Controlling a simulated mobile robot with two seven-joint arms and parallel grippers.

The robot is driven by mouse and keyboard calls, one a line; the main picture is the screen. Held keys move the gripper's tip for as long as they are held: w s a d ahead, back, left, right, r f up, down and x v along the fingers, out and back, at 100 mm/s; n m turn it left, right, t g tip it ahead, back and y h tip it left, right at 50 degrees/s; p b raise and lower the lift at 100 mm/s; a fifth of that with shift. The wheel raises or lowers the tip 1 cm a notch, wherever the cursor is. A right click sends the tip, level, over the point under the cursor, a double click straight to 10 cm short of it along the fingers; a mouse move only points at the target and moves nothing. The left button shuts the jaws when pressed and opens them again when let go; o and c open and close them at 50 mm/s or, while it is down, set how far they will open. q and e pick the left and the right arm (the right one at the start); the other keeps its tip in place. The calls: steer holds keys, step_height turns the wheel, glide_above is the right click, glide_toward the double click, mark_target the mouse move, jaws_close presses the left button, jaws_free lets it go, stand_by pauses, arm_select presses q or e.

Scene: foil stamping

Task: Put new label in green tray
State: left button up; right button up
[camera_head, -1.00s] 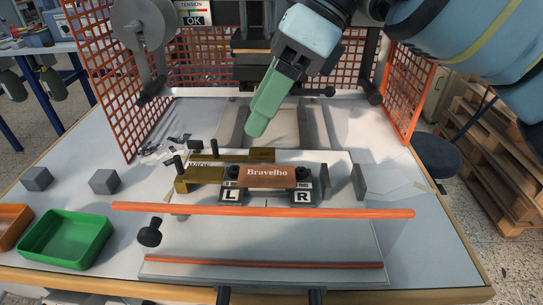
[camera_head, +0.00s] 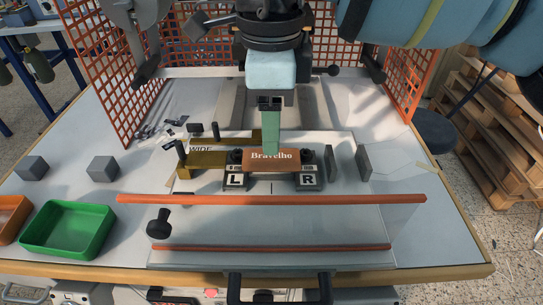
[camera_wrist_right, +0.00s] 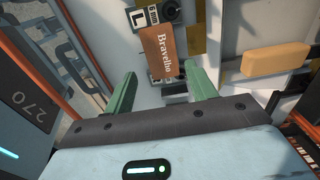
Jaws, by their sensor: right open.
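The label (camera_head: 284,160), a copper-brown piece reading "Bravelho", lies across the L and R blocks of the stamping fixture (camera_head: 309,180). It also shows in the right wrist view (camera_wrist_right: 163,52), just beyond the fingers. My right gripper (camera_head: 271,153) points down at the label's back edge, its green fingers seen edge-on. In the wrist view its fingers (camera_wrist_right: 163,85) are apart with nothing between them. The green tray (camera_head: 68,231) is empty at the front left of the table. My left gripper is not in view.
An orange tray (camera_head: 9,217) sits left of the green one. Two grey cubes (camera_head: 103,168) lie behind them. An orange bar (camera_head: 270,199) crosses in front of the fixture. Orange mesh guards (camera_head: 113,75) stand at the sides. Dark scraps (camera_head: 160,128) lie back left.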

mark_target(271, 159)
steer(key=shift+w+f, duration=0.1)
steer(key=shift+f, duration=2.5)
steer(key=shift+c, duration=0.2)
steer(key=c, duration=0.7)
